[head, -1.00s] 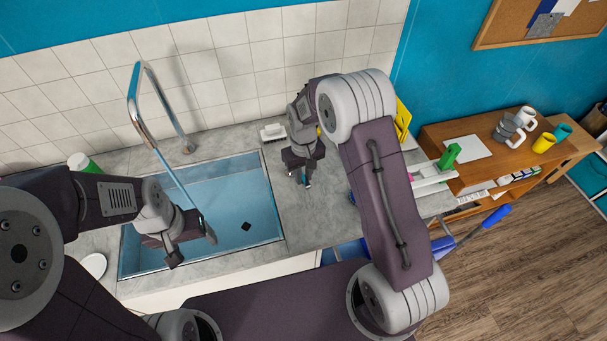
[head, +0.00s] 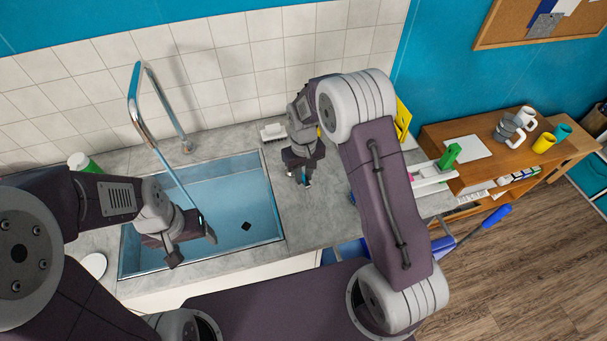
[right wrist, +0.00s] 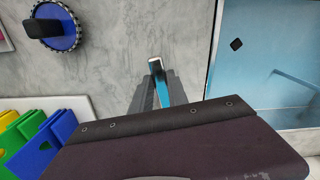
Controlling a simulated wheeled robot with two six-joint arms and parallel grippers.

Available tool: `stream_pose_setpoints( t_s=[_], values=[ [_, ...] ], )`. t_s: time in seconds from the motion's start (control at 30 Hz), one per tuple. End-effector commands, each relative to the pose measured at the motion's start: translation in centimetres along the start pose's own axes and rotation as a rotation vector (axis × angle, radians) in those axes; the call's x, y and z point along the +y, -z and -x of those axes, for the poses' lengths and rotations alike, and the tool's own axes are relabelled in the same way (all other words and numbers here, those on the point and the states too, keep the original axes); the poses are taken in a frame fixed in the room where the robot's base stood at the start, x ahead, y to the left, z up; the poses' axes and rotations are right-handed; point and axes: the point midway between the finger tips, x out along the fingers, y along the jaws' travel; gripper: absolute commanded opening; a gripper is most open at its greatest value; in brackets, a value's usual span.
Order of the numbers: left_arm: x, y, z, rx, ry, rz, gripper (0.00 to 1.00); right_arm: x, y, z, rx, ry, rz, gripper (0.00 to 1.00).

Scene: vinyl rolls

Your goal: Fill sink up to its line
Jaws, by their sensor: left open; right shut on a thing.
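The sink (head: 225,168) is a pale blue basin set in the grey counter, with a small dark square (head: 246,226) low inside it. I cannot make out a fill line or the water level clearly. A tall chrome tap (head: 132,92) arches over it. A thin bluish streak runs from its spout down towards my left gripper; I cannot tell whether it is water. My left gripper (head: 193,246) is open and empty above the sink. My right gripper (head: 303,181) is over the counter right of the sink, shut on a slim teal object with a pale end (right wrist: 157,68).
A green-and-white container (head: 82,163) stands left of the sink. A white brush-like item (head: 272,132) lies by the tiles. The right wrist view shows a round blue item (right wrist: 62,28) and coloured holders (right wrist: 35,135) on the counter. Mugs (head: 544,143) stand on a wooden shelf.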

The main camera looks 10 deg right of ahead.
Motion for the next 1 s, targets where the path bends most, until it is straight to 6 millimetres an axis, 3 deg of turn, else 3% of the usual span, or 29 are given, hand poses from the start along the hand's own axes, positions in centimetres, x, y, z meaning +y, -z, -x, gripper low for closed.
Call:
stream_pose_setpoints(
  t_s=[0.47,0.73,1.0],
  values=[
    [0.0,0.0,0.1,0.0,0.0,0.0,0.74,0.0,0.1,0.2,0.004,-0.001,-0.003,0.0],
    [0.0,0.1,0.8,0.0,0.0,0.0,0.74,-1.6,0.3,0.3,0.004,0.0,-0.183,0.0],
    [0.0,0.1,0.7,0.0,0.0,0.0,0.74,-1.8,0.4,0.2,0.006,0.001,-0.204,0.0]
  ],
)
